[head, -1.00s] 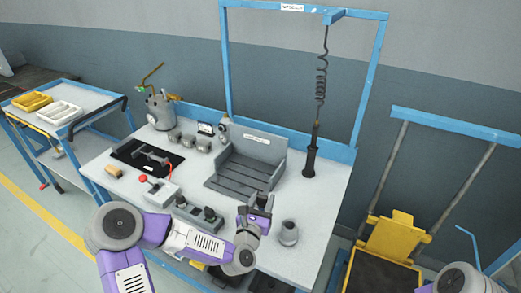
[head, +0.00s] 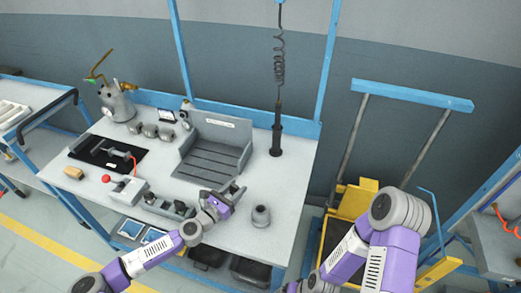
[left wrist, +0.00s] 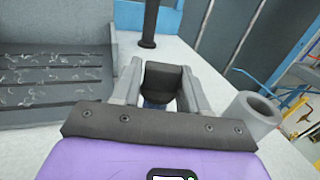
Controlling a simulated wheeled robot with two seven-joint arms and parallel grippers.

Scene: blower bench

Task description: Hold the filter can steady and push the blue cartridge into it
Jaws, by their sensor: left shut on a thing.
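The filter can (head: 261,216) is a grey open-topped cylinder standing upright on the bench, right of my left gripper (head: 236,190). It also shows at the right in the left wrist view (left wrist: 258,112). My left gripper is shut on a dark-topped piece (left wrist: 163,78) with some blue at its lower end, which looks like the blue cartridge. It is held beside the can, apart from it, and the fingers hide much of it. My right arm comes in at the lower right, bent, with its gripper out of view. Nothing holds the can.
A grey slatted fixture (head: 215,148) stands behind my left gripper. A black hanging tool (head: 276,135) is behind the can. A row of grey blocks (head: 165,202) lies left of the gripper. A yellow cart (head: 357,200) stands right of the bench. Bench top around the can is clear.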

